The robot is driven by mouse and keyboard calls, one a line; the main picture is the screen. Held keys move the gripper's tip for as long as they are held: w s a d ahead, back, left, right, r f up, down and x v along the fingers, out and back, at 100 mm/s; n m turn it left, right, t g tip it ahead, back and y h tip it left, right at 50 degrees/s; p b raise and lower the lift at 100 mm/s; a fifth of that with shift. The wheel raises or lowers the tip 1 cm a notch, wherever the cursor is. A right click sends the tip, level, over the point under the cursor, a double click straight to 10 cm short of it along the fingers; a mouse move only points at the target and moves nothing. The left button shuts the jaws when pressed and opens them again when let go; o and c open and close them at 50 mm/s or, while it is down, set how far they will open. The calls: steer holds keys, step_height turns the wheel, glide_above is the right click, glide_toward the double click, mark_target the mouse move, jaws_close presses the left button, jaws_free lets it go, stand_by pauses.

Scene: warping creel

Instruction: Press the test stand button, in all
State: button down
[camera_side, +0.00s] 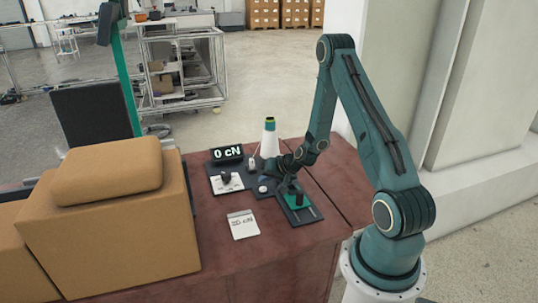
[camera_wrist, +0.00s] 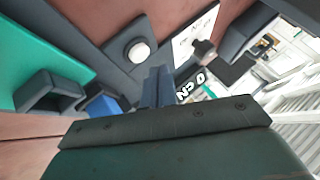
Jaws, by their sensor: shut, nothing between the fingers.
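The test stand button is a round white cap (camera_wrist: 139,53) on a dark square housing, seen in the wrist view just beyond and slightly left of my fingertips. In the side view the small white button (camera_side: 263,189) lies left of my gripper (camera_side: 287,182). My gripper's fingers (camera_wrist: 157,72) are together and empty, pointing toward the housing. A visible gap separates them from the button in the picture; their height over it is hard to judge. The display (camera_side: 227,154) reads 0 cN and also shows in the wrist view (camera_wrist: 190,87).
A white cone (camera_side: 270,142) stands behind my gripper. A white plate with a dark knob (camera_side: 226,181) is left of the button. A green plate (camera_side: 299,212) lies in front, and a printed card (camera_side: 243,225) nearer the camera. Brown boxes (camera_side: 110,220) fill the left side.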

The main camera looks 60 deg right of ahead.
mark_target(264, 190)
steer(key=shift+r, duration=2.15)
steer(key=s+a+r+n+g+y, duration=0.25)
steer(key=a+r+n, duration=0.45)
steer(key=a+r, duration=1.05)
steer(key=s+a+r+n, duration=0.2)
steer(key=s+a+r, duration=0.2)
steer(key=s, duration=0.6)
steer(key=s+a+r+n+h, duration=0.1)
steer(key=s+a+r, duration=0.3)
steer(key=s, duration=0.6)
steer(key=shift+a+r+n+g, duration=0.2)
steer(key=shift+r+n+g, duration=0.25)
steer(key=shift+r, duration=0.25)
